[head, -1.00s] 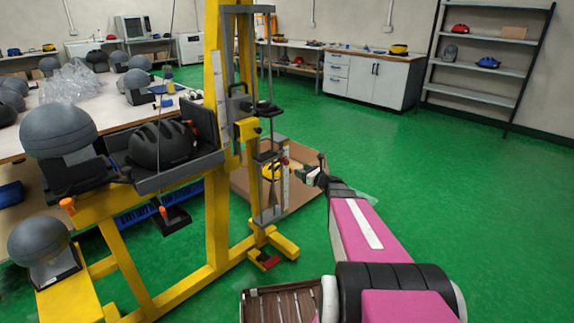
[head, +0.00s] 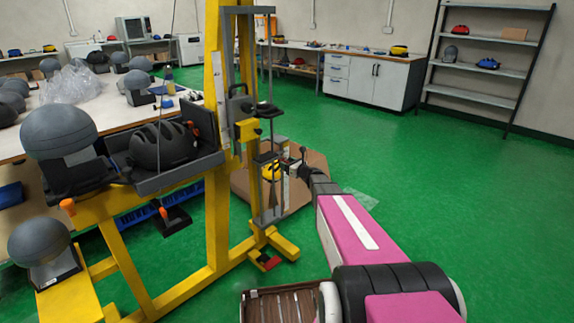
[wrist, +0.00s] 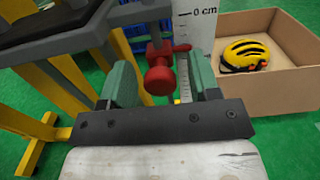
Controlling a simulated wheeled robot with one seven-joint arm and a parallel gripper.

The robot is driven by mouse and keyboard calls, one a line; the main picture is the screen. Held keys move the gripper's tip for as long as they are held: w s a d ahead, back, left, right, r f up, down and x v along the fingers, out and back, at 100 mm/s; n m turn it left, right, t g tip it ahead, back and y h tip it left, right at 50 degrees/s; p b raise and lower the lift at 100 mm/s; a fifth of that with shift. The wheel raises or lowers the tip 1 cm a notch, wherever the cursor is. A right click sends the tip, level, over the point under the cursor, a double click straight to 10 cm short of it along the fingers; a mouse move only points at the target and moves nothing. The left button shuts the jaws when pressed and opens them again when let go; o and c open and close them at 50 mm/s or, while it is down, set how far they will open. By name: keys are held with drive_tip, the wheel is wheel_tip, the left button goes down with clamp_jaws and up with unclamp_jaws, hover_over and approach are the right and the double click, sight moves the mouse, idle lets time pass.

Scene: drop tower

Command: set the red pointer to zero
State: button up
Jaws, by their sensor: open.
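The red pointer (wrist: 182,48) shows in the wrist view as a thin arm beside a red knob (wrist: 161,74). It lies against a white scale (wrist: 196,28), below the "0 cm" mark in the picture. My gripper (wrist: 161,80) is open, its two green fingers on either side of the red knob with visible gaps; I cannot tell whether the knob lies fully between the tips. In the head view my gripper (head: 301,166) is close to the lower right of the yellow tower (head: 217,130). The pointer is too small to make out there.
A cardboard box (wrist: 278,88) with a yellow helmet (wrist: 246,55) sits right of the scale. The tower's yellow foot (head: 280,241) stands on the green floor. A grey tray (head: 182,174) holds a black helmet (head: 165,146). The floor to the right is open.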

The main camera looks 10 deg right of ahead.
clamp_jaws()
drive_tip(key=shift+r, duration=1.8)
drive_tip(key=shift+c, duration=0.3)
unclamp_jaws()
drive_tip(key=shift+o, duration=0.3)
